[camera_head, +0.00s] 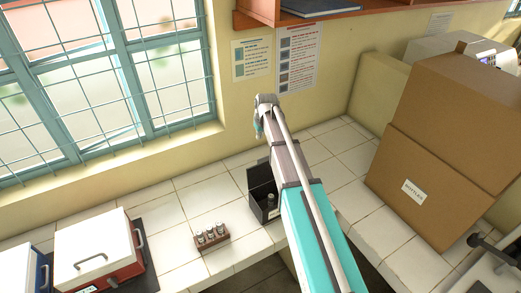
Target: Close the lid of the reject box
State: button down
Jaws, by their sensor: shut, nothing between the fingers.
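The reject box (257,209) is a small black box on the tiled counter, left of my arm. Its lid (260,174) stands raised at the back, so the box is open. A small capped vial shows inside, and a pale label is on the front. My arm passes over and in front of the box's right side and hides part of it. The far end of my arm bends down above and behind the box, near the wall.
A small brown rack (212,243) with several vials stands left of the box. A red-and-white case (92,250) with handles is further left on a dark mat. Large cardboard boxes (424,207) stand on the right. A window and wall shelf (325,14) are behind. Tiles around the reject box's left side are clear.

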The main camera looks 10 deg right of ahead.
jog(key=shift+f, duration=0.1)
dwell(0.4)
jog(key=d+b+x, duration=0.1)
jog(key=b+x, duration=0.9)
jog(key=shift+s+d+r+p, duration=0.1)
jog(key=shift+s+p, duration=0.05)
jog(key=shift+s, duration=0.75)
jog(key=shift+s+d+r+p, duration=0.1)
jog(key=shift+s+r+p, duration=0.05)
jog(key=shift+s, duration=0.75)
jog(key=shift+s+d, duration=0.1)
jog(key=shift+s+t, duration=0.3)
jog(key=shift+s, duration=0.05)
